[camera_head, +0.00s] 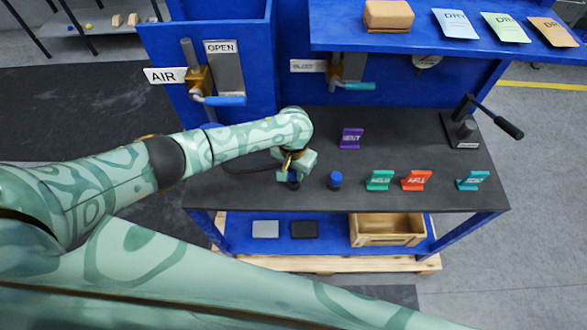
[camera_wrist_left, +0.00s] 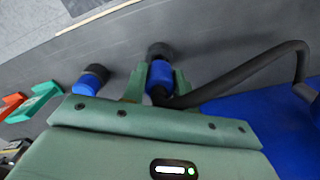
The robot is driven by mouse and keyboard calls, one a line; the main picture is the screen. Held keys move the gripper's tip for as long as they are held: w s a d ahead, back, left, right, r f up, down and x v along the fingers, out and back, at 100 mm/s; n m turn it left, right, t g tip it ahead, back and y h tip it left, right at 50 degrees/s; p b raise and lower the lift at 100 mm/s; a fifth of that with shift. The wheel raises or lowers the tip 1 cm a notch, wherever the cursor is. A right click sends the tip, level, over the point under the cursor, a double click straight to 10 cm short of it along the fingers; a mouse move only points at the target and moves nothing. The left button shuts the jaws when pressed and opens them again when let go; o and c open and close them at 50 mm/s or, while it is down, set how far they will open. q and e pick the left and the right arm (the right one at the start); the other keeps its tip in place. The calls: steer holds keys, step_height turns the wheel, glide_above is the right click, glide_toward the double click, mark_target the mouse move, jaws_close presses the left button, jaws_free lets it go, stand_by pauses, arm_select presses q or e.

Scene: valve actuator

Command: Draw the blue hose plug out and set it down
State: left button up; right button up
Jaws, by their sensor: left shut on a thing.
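My left gripper (camera_head: 293,172) is over the front middle of the dark bench. The wrist view shows its two fingers (camera_wrist_left: 158,78) shut on the blue hose plug (camera_wrist_left: 161,73), one finger on each side. The plug has a black end beyond the fingers, and a black hose (camera_wrist_left: 235,76) bends away from it to the right. In the head view the plug is mostly hidden by the gripper. I cannot tell whether its black end touches the bench. My right gripper is not in view.
A separate blue-and-black piece (camera_head: 334,181) stands close right of the gripper. Teal (camera_head: 380,180), red (camera_head: 416,180) and purple (camera_head: 351,138) tags stand on the bench (camera_head: 250,195). A black lever (camera_head: 495,118) is at right. Blue panels with valve handles (camera_head: 219,100) rise behind.

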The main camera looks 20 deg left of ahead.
arm_select(q)
steer(key=shift+f+b, duration=0.55)
steer(key=shift+f, duration=0.65)
steer(key=o, duration=1.1)
steer(key=shift+o, duration=0.2)
step_height(320, 180, up, 16)
steer(key=p, duration=0.7)
steer(key=shift+r, duration=0.25)
steer(key=shift+s+d, duration=0.1)
